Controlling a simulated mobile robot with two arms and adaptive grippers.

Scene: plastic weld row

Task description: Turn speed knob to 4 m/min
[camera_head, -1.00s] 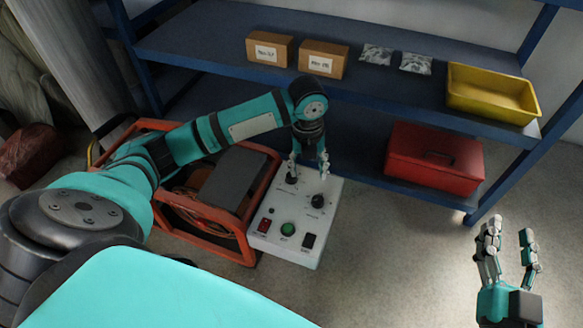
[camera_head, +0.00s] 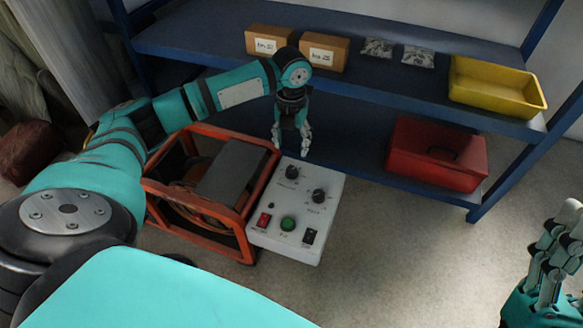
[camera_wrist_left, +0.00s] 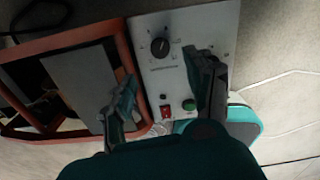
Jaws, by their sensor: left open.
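A white control box (camera_head: 268,226) stands on the floor beside an orange-framed machine. On its top are two black knobs, one at upper left (camera_head: 292,172) and one at right (camera_head: 319,196). Their labels are too small to read in the head view. My left gripper (camera_head: 291,150) is open and empty, above and behind the upper left knob, apart from it. In the left wrist view one black knob (camera_wrist_left: 160,47) shows beyond the open fingers; the other knob is hidden behind the right finger. My right gripper (camera_head: 562,232) is at the right edge, partly cut off, with its fingers apart.
The box also carries a red switch (camera_head: 263,220), a green button (camera_head: 288,223) and a black switch (camera_head: 309,236). The orange frame (camera_head: 240,232) stands close at its left.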

